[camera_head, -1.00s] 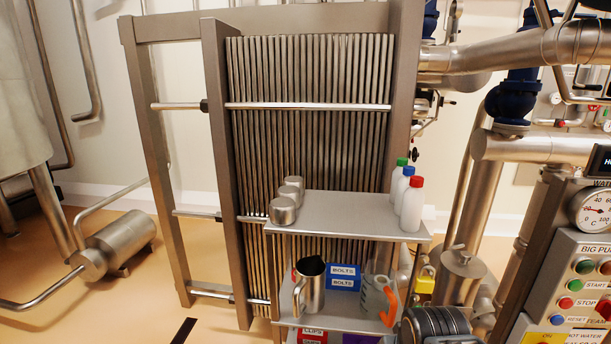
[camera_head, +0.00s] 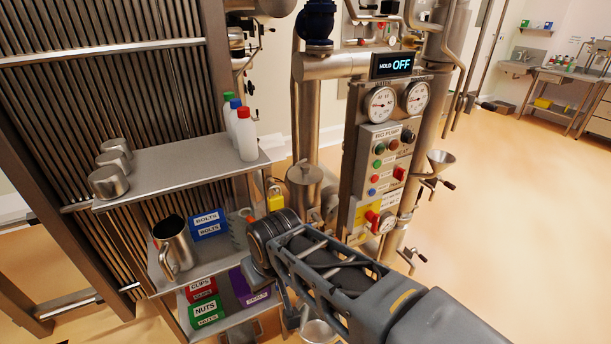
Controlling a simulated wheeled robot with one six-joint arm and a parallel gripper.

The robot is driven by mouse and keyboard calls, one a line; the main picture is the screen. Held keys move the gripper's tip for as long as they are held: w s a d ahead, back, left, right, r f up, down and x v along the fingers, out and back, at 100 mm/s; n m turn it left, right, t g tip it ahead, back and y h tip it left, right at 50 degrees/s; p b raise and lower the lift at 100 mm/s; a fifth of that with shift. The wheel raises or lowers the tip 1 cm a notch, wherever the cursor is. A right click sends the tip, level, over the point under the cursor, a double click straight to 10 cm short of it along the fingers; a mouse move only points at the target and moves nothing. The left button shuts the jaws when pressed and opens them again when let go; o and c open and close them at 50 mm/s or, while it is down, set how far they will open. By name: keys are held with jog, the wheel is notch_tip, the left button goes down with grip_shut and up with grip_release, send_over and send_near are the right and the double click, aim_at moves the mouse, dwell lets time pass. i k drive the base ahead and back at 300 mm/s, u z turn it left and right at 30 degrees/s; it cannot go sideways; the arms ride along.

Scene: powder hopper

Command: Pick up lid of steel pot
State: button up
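A steel pot (camera_head: 304,198) stands right of the shelf cart, below the thick horizontal pipe. Its lid (camera_head: 304,173) is on top, with a small upright handle. The pot's lower part is partly hidden behind my arm. My arm reaches up from the bottom right, and its dark rounded joint is in front of the cart's right side, left of and below the pot. I cannot make out my gripper's fingers. Nothing is seen touching the lid.
The shelf cart (camera_head: 190,165) holds three steel cups, capped bottles (camera_head: 246,135), a steel jug (camera_head: 174,247) and labelled bins (camera_head: 209,224). Right of the pot stands a control panel (camera_head: 385,160) with gauges, and a funnel (camera_head: 440,160) on a valve. Open floor (camera_head: 520,220) lies at the right.

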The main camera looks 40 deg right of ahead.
aim_at(304, 174)
jog(key=u, duration=3.25)
jog(key=k, duration=2.4)
jog(key=z, duration=1)
jog(key=i, duration=0.45)
jog(key=z, duration=0.05)
